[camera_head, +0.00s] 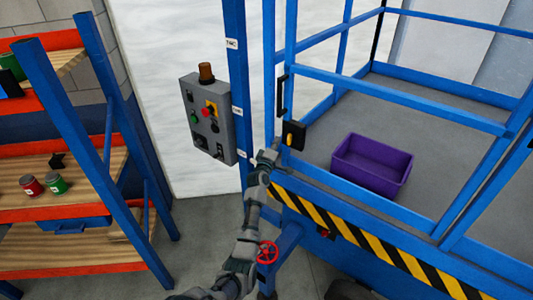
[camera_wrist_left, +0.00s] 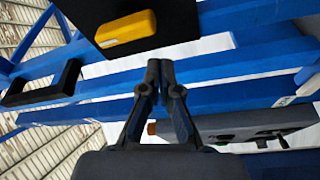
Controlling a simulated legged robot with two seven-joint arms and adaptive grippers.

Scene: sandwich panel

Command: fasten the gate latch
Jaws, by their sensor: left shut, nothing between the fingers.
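The gate latch is a black box (camera_head: 293,135) with a yellow lever, mounted on the blue gate post of the lift platform. In the left wrist view the yellow lever (camera_wrist_left: 127,32) lies across the black plate, at the upper left. A black gate handle (camera_head: 282,96) is fixed above the latch; it also shows in the left wrist view (camera_wrist_left: 45,90). My left gripper (camera_head: 268,158) is just left of and below the latch, apart from the lever. In the left wrist view its fingertips (camera_wrist_left: 160,72) are together and empty. My right gripper is not in view.
A grey control box (camera_head: 208,118) with buttons hangs on a blue post left of my gripper. A purple bin (camera_head: 372,163) stands on the platform floor. A red handwheel (camera_head: 267,252) is beside my left arm. Shelves (camera_head: 60,205) with cans stand at the left.

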